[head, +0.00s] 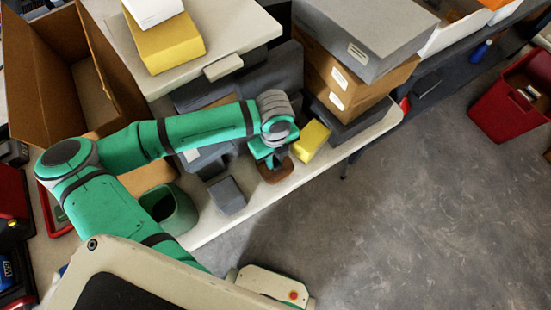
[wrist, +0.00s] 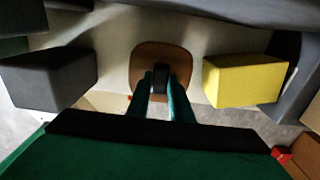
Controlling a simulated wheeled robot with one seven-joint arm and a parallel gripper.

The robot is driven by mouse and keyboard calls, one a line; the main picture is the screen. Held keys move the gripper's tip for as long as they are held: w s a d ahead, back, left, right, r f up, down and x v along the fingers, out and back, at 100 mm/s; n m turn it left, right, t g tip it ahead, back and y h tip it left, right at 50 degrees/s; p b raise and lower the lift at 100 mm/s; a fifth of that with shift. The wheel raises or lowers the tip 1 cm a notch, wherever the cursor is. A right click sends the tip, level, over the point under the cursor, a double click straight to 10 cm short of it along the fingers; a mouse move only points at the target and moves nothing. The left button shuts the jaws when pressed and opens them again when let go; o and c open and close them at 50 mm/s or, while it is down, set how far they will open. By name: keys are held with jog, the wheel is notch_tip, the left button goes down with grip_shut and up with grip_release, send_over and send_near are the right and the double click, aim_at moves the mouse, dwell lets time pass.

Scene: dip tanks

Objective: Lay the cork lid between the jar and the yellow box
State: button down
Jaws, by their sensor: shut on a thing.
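The brown cork lid (head: 273,174) is at my gripper (head: 277,160), over the light tabletop near its front edge. In the wrist view my gripper (wrist: 161,82) is shut on the lid's dark knob, and the lid (wrist: 146,53) lies flat beyond the fingertips. I cannot tell whether it touches the table. The yellow box (head: 311,140) stands just right of the lid, apart from it; it also shows in the wrist view (wrist: 243,80). The green open-topped jar (head: 184,218) stands farther left on the same table.
A dark grey box (head: 227,195) stands between the jar and the lid; it is left of the lid in the wrist view (wrist: 48,78). Stacked boxes (head: 345,75) rise behind the yellow box. Another yellow box (head: 170,47) lies on a raised surface. The table's front edge is close.

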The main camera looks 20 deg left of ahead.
aim_at(275, 162)
notch_tip(275, 162, down, 2)
jog(key=shift+f, duration=0.1)
jog(key=shift+s, duration=0.1)
jog(key=shift+s+f, duration=0.1)
jog(key=shift+f, duration=0.05)
jog(key=c, duration=1.6)
grip_release()
jog(key=shift+r, duration=0.5)
notch_tip(275, 162, up, 11)
jog(key=shift+r, duration=0.15)
